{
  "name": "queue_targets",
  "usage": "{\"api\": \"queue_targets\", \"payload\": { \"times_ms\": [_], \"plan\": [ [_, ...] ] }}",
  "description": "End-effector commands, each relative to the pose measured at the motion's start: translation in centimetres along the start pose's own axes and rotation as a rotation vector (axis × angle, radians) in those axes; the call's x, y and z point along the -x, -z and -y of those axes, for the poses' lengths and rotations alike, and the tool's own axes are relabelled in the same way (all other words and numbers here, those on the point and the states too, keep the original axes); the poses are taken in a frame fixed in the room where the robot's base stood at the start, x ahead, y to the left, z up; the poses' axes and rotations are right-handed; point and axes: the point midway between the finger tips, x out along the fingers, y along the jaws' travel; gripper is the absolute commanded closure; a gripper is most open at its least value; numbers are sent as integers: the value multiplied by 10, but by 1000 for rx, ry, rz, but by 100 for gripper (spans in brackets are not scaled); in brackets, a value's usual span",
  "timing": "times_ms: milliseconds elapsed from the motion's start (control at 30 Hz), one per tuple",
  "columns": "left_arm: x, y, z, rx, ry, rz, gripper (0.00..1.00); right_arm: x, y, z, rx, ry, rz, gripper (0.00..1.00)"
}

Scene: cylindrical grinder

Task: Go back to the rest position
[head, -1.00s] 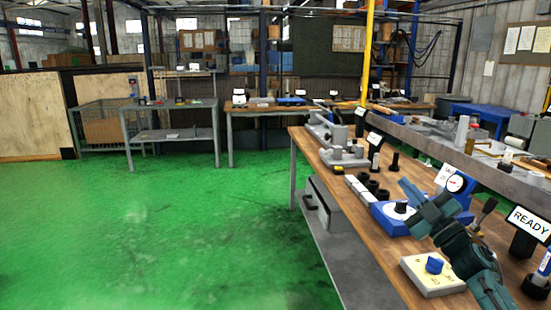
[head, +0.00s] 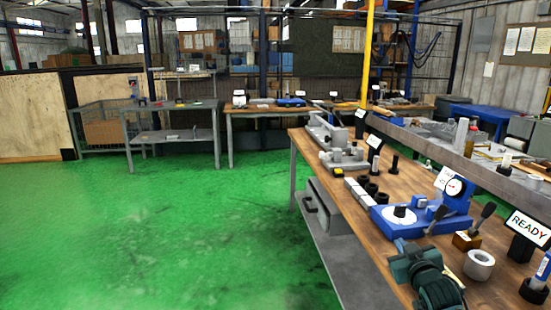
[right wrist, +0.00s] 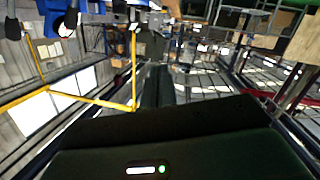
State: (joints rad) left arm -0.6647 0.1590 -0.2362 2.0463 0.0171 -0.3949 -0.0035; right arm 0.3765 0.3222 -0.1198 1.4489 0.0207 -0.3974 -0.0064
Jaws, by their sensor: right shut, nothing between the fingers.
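My right gripper (head: 404,250) shows at the bottom right of the head view, dark green, at the front edge of the wooden bench (head: 381,257). It is shut with nothing between its fingers. In the right wrist view its closed fingers (right wrist: 158,85) point away from the camera into open space, touching nothing. My left gripper is not in view.
By my right arm stand a blue gauge stand (head: 428,221), a grey ring (head: 478,265), a brass-coloured block (head: 467,241) and a READY sign (head: 528,228). Black cylinders and white blocks lie farther back. The green floor (head: 200,240) on the left is clear.

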Motion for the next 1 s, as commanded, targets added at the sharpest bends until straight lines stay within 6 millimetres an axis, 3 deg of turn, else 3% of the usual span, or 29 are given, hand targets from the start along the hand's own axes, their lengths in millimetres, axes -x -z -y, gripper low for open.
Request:
{"api": "queue_targets", "payload": {
  "times_ms": [33, 167, 267, 400, 500, 633, 800, 1000],
  "plan": [
    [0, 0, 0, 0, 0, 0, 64, 12, -19, 18, -2, 28, 22, 100],
    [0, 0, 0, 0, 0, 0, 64, 51, -65, 66, -16, 103, 77, 100],
    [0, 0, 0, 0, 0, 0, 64, 95, -103, 107, -38, 171, 130, 100],
    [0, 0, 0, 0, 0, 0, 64, 174, -148, 162, -91, 267, 217, 100],
    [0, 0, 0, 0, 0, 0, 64, 230, -167, 191, -137, 322, 276, 100],
    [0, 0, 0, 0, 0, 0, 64, 288, -178, 215, -191, 368, 338, 100],
    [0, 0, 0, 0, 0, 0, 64, 327, -181, 227, -231, 393, 380, 100],
    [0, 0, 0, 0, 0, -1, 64, 333, -181, 229, -237, 397, 387, 100]
  ]
}}
